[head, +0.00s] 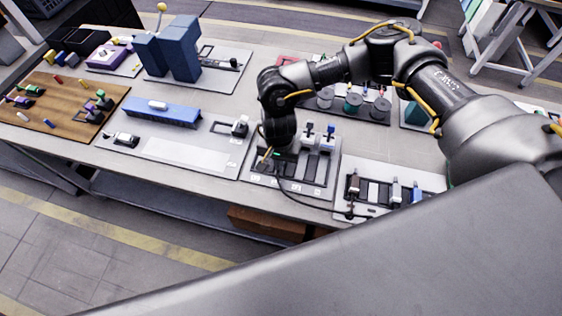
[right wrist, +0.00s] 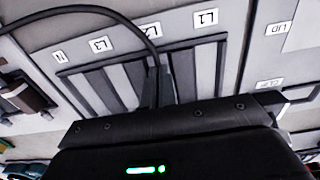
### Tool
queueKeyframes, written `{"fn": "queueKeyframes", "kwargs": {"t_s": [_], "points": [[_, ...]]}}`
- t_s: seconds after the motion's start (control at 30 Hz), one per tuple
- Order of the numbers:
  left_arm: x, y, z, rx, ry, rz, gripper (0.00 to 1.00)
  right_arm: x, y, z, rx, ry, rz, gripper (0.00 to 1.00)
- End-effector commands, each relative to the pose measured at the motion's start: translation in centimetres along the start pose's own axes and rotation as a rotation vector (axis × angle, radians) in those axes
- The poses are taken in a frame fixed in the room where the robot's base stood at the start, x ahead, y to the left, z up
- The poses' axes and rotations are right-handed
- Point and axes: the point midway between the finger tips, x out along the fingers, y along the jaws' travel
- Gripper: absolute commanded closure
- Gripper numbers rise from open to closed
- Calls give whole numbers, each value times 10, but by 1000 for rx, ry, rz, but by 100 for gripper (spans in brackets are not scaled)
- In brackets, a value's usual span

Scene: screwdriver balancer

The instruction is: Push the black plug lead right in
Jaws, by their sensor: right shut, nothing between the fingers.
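My right gripper (head: 267,159) points down over the left part of a grey panel (head: 313,185) with dark upright blocks. Its fingers (right wrist: 159,86) are shut with nothing between them, in front of slots labelled N, L3, L2 and L1. The black lead (head: 315,198) runs from under the gripper to the board on the right. In the right wrist view the lead (right wrist: 110,16) arches from the left down to the fingertips, close to the L2 label (right wrist: 149,31). The plug is hidden behind the gripper, so its depth cannot be told. My left gripper is out of view.
A board with sockets (head: 383,188) stands right of the panel. A pale board with a blue block (head: 160,112) lies to the left. Spools (head: 352,103) stand behind, under my right arm. The table's front edge is close below the panel.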

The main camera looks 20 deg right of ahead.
Motion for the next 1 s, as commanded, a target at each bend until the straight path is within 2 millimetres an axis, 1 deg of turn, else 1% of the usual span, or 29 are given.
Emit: {"fn": "queueKeyframes", "kwargs": {"t_s": [0.2,0.37,0.47,1.0], "points": [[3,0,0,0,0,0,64,0,0,8,-2,0,0,100],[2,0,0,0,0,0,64,-1,0,9,-1,1,0,100],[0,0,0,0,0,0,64,-5,0,9,-1,1,-1,100],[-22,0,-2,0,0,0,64,-61,0,8,-1,1,-1,100]]}}
